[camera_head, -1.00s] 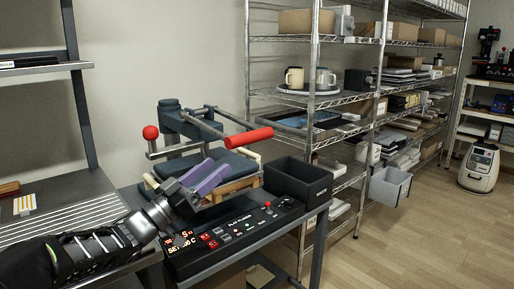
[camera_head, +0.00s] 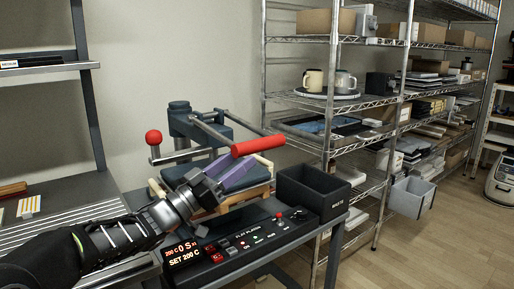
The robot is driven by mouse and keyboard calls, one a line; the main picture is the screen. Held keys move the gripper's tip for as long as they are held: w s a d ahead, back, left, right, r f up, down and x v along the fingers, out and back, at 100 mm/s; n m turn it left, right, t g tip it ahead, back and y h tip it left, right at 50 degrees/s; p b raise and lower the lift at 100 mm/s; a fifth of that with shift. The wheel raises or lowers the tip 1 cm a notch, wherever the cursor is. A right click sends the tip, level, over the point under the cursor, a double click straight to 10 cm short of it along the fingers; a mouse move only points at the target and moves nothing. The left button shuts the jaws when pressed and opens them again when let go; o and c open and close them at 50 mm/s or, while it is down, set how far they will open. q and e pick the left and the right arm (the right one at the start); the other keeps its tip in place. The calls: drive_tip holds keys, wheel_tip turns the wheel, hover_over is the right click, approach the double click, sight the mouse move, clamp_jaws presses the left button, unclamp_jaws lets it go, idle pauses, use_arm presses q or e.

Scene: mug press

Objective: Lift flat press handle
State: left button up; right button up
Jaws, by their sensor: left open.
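The flat press (camera_head: 185,124) stands on a dark bench, with a blue-grey head and a dark padded plate in a light wooden frame. Its red handle (camera_head: 258,144) lies roughly level across the front of the press, on the end of a grey bar. My left gripper (camera_head: 222,166) comes in from the lower left, its purple fingers open and empty. It is in front of the press, just below and left of the red handle in the picture, and appears apart from it. The gripper's body hides part of the plate. My right gripper is not in view.
A red ball knob (camera_head: 153,137) stands left of the press. A control box (camera_head: 240,238) with a lit display is in front. A black waste bin (camera_head: 313,193) stands to the right. Wire shelves (camera_head: 331,100) with mugs and boxes stand behind.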

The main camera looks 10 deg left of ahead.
sight(271, 136)
use_arm(q)
drive_tip(key=x, duration=0.6)
drive_tip(key=shift+w+d+r, duration=0.1)
drive_tip(key=shift+w+r, duration=0.05)
clamp_jaws()
idle(0.4)
idle(0.9)
